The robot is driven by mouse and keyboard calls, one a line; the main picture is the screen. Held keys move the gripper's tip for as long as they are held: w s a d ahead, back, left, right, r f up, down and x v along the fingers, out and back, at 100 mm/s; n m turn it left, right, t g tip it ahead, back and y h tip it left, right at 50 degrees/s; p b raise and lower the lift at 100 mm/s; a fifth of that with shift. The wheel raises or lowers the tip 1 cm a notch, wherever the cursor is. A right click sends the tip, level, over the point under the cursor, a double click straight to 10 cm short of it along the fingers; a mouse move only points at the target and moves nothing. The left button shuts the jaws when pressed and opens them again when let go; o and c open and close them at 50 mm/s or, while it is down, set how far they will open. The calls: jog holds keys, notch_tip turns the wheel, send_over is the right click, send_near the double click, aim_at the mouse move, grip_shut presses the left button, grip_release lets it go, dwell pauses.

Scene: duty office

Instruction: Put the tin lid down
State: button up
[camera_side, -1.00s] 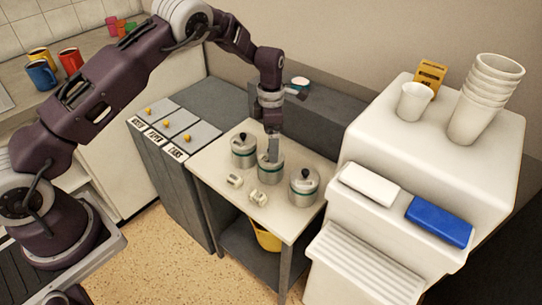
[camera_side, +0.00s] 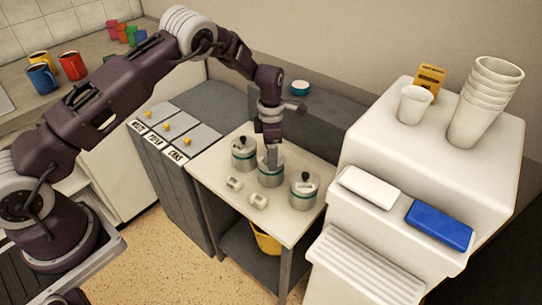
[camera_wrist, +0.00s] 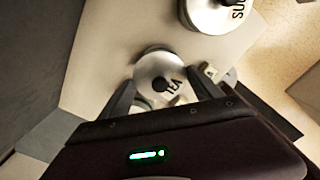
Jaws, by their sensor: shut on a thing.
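The tea tin (camera_side: 271,176) is a silver tin with a teal band, in the middle of three on the pale table (camera_side: 222,160). Its round lid (camera_wrist: 150,66), marked TEA with a black knob, shows between my fingers in the wrist view. My gripper (camera_side: 272,162) points down at the top of this tin and is shut on the lid. I cannot tell whether the fingers hold its rim or its knob, or whether the lid touches the tin. The finger hides the knob in the side view.
A lidded tin (camera_side: 244,155) stands to the left and the sugar tin (camera_side: 303,192) to the right, both close. Small white objects (camera_side: 258,201) lie in front. A white stepped unit (camera_side: 400,155) rises at the right. A grey ledge (camera_side: 335,110) runs behind.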

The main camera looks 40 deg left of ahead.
notch_tip(320, 180, up, 15)
jog(key=shift+a, duration=0.4)
jog(key=s+a, duration=0.1)
jog(key=a, duration=0.2)
jog(key=s+a, duration=0.1)
jog(key=a, duration=0.2)
jog(key=s+a, duration=0.1)
jog(key=a, duration=0.3)
jog(key=shift+s, duration=0.25)
jog(key=shift+c, duration=0.2)
jog(key=s+a, duration=0.6)
jog(key=a, duration=0.2)
jog(key=f, duration=2.2)
jog(key=shift+w+a+f, duration=0.1)
jog(key=shift+w+f, duration=0.1)
jog(key=shift+f, duration=0.1)
jog(key=shift+f, duration=0.1)
jog(key=o, duration=1.4)
jog(key=shift+c, duration=0.2)
